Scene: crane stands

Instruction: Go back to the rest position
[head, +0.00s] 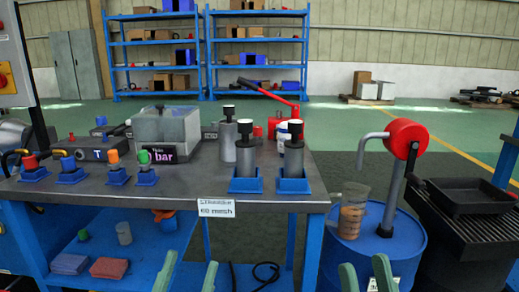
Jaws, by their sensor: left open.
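My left gripper (190,264) shows at the bottom edge, left of centre, as two green fingers held apart with nothing between them. My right gripper (364,264) shows at the bottom edge, right of centre, also with two green fingers apart and empty. Both are low in the picture, in front of the workbench (110,195), and touch nothing that I can see. The rest of both arms is out of view.
Two grey cylinders (247,158) stand in blue holders on the bench, near a clear-sided box (167,126) and small coloured-handled parts. A blue drum (375,255) with a red-headed pump (406,137) and a beaker (351,212) stands right. A black tray (475,196) is far right.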

